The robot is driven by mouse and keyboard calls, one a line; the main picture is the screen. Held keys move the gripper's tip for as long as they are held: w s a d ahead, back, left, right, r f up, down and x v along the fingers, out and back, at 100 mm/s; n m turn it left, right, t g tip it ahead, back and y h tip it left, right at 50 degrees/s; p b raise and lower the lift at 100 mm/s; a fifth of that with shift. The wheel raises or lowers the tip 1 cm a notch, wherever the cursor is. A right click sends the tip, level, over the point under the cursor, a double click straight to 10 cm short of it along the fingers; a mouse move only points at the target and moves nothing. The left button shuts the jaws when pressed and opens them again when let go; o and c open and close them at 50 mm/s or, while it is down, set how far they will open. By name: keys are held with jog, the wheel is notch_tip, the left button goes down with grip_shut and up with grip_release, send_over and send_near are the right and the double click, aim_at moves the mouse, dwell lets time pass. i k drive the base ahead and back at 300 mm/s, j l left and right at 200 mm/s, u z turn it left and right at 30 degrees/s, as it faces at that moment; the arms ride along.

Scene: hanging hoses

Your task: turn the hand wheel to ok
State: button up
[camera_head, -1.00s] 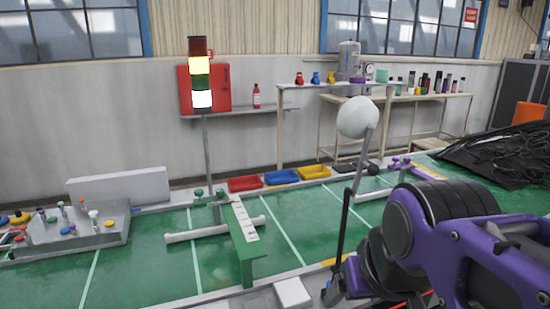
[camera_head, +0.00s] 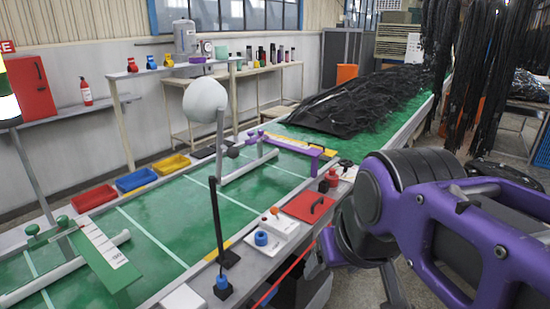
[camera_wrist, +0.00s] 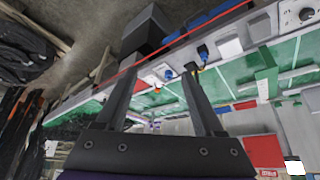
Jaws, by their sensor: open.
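I cannot make out a hand wheel or an "ok" mark for certain at this size. A small dark round part (camera_head: 345,163) on the bench's right edge is too small to identify. A blue round knob (camera_head: 261,238) sits on a white box beside it at the near bench edge, with an orange button (camera_head: 275,211) close by. My gripper (camera_wrist: 160,78) shows in the wrist view with its two dark fingers apart and nothing between them. The bench edge lies beyond the fingers. In the head view my purple arm fills the lower right and the fingers are not seen.
The green bench (camera_head: 160,225) runs away to the upper right. A white sphere on a post (camera_head: 205,100) and a thin black post (camera_head: 217,220) rise from it. A red plate with a handle (camera_head: 308,206) lies near the edge. Black hoses (camera_head: 365,100) lie and hang behind.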

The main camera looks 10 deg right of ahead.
aim_at(346, 164)
jog(key=z, duration=0.65)
jog(key=i+l+u, duration=0.1)
jog(key=u, duration=0.25)
jog(key=i+l+u, duration=0.1)
jog(key=u, duration=0.25)
jog(key=i+l+u, duration=0.2)
jog(key=l, duration=0.15)
jog(key=i+l+u, duration=0.2)
jog(key=l, duration=0.2)
jog(key=i+l, duration=0.15)
jog(key=l, duration=0.25)
jog(key=i+l+u, duration=0.15)
jog(key=l, duration=0.25)
jog(key=i+l, duration=0.15)
jog(key=l, duration=0.25)
jog(key=i+l+u, duration=0.1)
jog(key=l, duration=0.35)
